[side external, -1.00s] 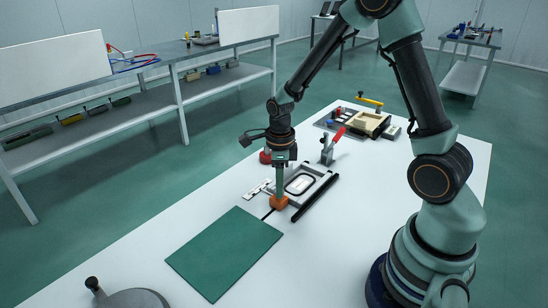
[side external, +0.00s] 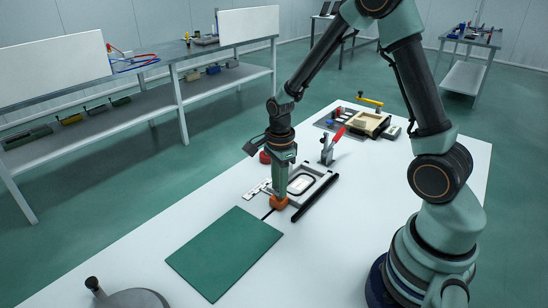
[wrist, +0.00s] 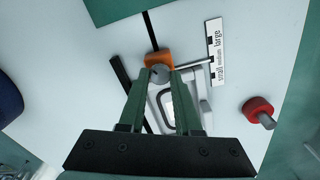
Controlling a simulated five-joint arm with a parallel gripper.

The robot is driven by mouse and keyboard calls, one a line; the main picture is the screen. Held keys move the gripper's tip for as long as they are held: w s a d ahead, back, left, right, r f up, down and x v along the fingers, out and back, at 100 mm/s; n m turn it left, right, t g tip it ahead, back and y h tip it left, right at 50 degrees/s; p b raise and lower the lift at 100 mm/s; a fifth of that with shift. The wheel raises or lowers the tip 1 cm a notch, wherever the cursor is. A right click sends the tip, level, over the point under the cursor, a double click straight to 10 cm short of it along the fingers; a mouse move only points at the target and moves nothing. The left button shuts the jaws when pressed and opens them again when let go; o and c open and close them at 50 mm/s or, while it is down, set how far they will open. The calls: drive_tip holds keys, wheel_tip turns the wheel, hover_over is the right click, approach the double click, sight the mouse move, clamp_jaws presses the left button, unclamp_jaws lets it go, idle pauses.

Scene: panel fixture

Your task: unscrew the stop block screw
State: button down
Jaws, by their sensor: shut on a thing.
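The orange stop block (side external: 279,203) sits at the near end of the grey panel fixture (side external: 318,183), and shows at the top middle in the wrist view (wrist: 155,58). My gripper (side external: 280,194) points straight down over the block. In the wrist view its two green fingers close on a round grey screw head (wrist: 161,73) beside the orange block. The screw is hidden by the fingers in the side view. How far the screw is threaded in cannot be seen.
A strip marked small, medium, large (wrist: 215,52) lies beside the fixture. A red knob (wrist: 258,107), a red-handled clamp (side external: 328,151) and a black bar (side external: 315,198) are close by. A green mat (side external: 224,252) lies in front. A tray (side external: 367,124) stands farther back.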

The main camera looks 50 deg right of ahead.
drive_tip(key=n, duration=0.4)
drive_tip(key=shift+n, duration=0.4)
drive_tip(key=n, duration=1.3)
drive_tip(key=shift+n, duration=0.3)
drive_tip(key=n, duration=0.3)
drive_tip(key=shift+n, duration=0.3)
drive_tip(key=n, duration=0.3)
drive_tip(key=shift+n, duration=0.3)
drive_tip(key=n, duration=0.3)
drive_tip(key=shift+n, duration=2.1)
